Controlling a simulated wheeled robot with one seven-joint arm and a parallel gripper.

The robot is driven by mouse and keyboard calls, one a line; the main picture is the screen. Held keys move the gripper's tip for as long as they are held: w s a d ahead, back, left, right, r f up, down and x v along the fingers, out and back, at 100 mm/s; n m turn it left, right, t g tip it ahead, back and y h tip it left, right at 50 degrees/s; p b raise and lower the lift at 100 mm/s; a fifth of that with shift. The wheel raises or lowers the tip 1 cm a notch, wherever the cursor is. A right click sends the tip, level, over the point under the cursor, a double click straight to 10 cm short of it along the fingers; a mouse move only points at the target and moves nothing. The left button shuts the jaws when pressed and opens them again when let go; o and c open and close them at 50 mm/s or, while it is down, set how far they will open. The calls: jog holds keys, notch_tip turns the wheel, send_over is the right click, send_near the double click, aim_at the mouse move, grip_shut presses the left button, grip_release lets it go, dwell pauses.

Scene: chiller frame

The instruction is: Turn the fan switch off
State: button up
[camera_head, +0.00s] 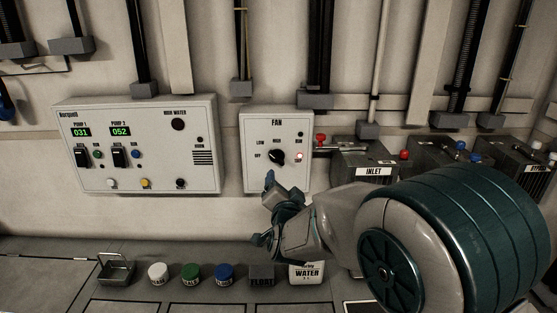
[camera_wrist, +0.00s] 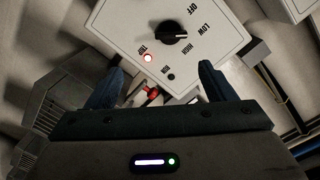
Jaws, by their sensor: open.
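The fan switch is a black rotary knob (camera_head: 276,157) on a white box labelled FAN (camera_head: 297,178), in the middle of the head view. OFF, LOW and HIGH are printed around it. In the wrist view the knob (camera_wrist: 172,28) shows a pale mark on its edge; which label it points at is hard to tell. My gripper (camera_head: 264,208) is open and empty, below and in front of the box, apart from the knob. In the wrist view my gripper's fingers (camera_wrist: 160,72) are spread, with the knob beyond them.
A red lamp (camera_wrist: 148,58) glows on the fan box. A larger pump panel (camera_head: 136,165) is on the left, and the INLET unit (camera_head: 372,171) is close on the right. Coloured jars (camera_head: 191,274) and a white WATER container (camera_head: 307,272) stand on the ledge below.

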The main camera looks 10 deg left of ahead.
aim_at(278, 159)
jog(key=shift+m+t, duration=0.3)
jog(key=shift+t, duration=0.1)
jog(key=p+x, duration=0.1)
jog(key=x, duration=0.3)
jog(key=a+p+x, duration=0.1)
jog(key=x, duration=0.4)
jog(key=p+x, duration=0.2)
jog(key=x, duration=0.3)
jog(key=shift+s+a+r, duration=0.15)
jog(key=shift+a+r, duration=0.1)
jog(key=shift+a, duration=0.05)
jog(key=c, duration=1)
